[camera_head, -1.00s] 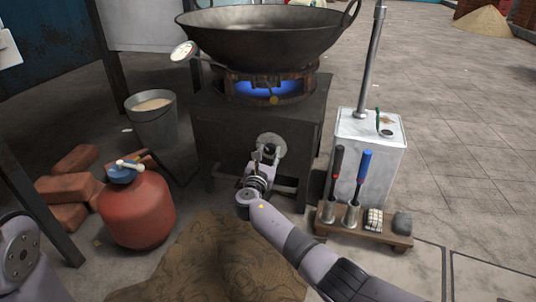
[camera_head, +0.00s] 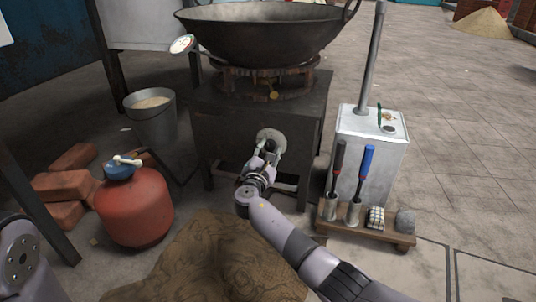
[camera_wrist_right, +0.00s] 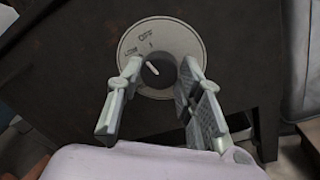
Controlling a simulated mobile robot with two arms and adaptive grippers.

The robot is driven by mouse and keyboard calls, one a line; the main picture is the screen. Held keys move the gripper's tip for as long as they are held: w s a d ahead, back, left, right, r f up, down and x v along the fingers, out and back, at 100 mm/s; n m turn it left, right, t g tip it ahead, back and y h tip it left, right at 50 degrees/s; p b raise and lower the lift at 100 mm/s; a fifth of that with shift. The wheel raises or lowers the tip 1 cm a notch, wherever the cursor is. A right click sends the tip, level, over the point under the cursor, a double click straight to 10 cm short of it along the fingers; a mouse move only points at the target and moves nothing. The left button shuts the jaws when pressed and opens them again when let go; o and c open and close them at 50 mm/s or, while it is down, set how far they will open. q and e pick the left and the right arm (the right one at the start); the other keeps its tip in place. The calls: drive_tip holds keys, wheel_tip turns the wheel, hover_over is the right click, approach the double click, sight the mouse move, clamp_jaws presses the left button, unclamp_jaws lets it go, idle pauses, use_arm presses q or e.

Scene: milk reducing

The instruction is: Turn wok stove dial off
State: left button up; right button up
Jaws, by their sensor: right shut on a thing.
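The stove (camera_head: 225,125) is a dark metal box with a burner on top, and no blue flame shows in it. On its front is a round pale dial plate (camera_head: 272,138) with a dark knob. In the right wrist view the plate (camera_wrist_right: 130,45) carries "OFF" and another marking, and the knob (camera_wrist_right: 158,70) has a white pointer slanting toward upper left. My right gripper (camera_wrist_right: 155,78) is shut on the knob, one finger on each side. The wok (camera_head: 262,38) sits over the burner. My left gripper is out of view; only part of my left arm shows at lower left.
A red gas cylinder (camera_head: 135,208) and bricks (camera_head: 66,186) stand at left, with a grey bucket (camera_head: 155,125) behind. A metal can (camera_head: 371,140) and a wooden rack (camera_head: 340,224) with tools stand at right. A brown mat (camera_head: 205,262) lies in front.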

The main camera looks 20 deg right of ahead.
drive_tip(key=shift+f+m+b, duration=0.1)
drive_tip(key=shift+m+b, duration=0.6)
drive_tip(key=shift+m, duration=0.9)
drive_tip(key=o, duration=1.2)
drive_tip(key=shift+d, duration=0.1)
drive_tip(key=shift+c, duration=0.2)
drive_tip(key=v, duration=0.7)
drive_tip(key=shift+s+a, duration=0.2)
drive_tip(key=shift+a, duration=0.05)
